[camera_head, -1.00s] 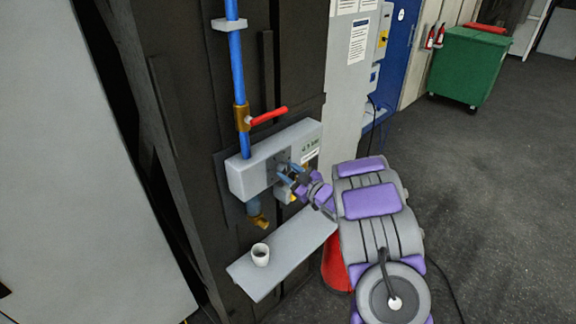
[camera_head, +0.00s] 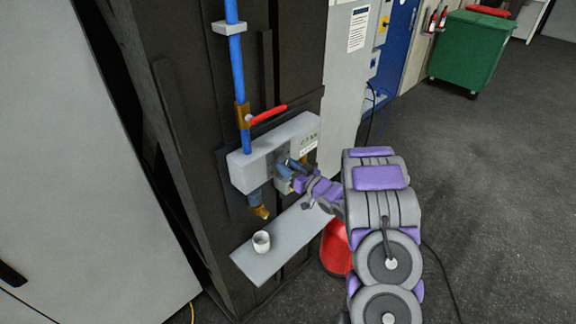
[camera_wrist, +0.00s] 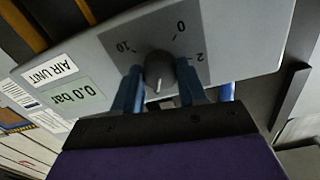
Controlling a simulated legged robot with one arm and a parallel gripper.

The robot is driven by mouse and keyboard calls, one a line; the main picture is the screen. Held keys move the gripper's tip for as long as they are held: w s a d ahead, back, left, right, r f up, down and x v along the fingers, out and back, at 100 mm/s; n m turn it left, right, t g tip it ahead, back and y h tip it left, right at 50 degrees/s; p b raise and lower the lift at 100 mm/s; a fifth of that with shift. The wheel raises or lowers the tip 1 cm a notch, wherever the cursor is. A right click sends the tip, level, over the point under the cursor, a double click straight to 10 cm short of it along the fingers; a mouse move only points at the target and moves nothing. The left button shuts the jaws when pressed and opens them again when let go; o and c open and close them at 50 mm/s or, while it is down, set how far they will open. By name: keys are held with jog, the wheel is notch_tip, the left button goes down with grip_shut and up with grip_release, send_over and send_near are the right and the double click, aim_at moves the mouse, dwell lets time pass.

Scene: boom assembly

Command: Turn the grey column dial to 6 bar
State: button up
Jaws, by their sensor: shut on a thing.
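The grey column dial (camera_wrist: 160,72) is a dark round knob on a grey plate of the air unit (camera_head: 243,168). Its light mark points down in the wrist view. Scale numbers 10, 0 and 2 show around it; the rest are hidden by my fingers. My gripper (camera_wrist: 160,85) has one blue finger at each side of the dial and is shut on it. It also shows at the unit's front in the body view (camera_head: 284,168). The display (camera_wrist: 70,97) seems to read 0.0 bar in the wrist view; it is too small to read surely in the body view.
A blue pipe (camera_head: 237,70) with a red lever (camera_head: 268,114) rises above the unit. A shelf (camera_head: 285,240) below holds a white cup (camera_head: 261,241). A red object (camera_head: 335,248) stands behind my arm. Open floor lies right, with a green bin (camera_head: 472,50) farther off.

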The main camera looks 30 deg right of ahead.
dwell(0.3)
jog(key=o, duration=1.1)
jog(key=shift+w+d+f, duration=0.1)
jog(key=shift+d, duration=0.1)
jog(key=shift+c, duration=0.2)
jog(key=b+v, duration=0.2)
jog(key=v, duration=1.5)
jog(key=shift+s+b, duration=0.2)
jog(key=shift+b, duration=0.2)
jog(key=shift+d, duration=0.15)
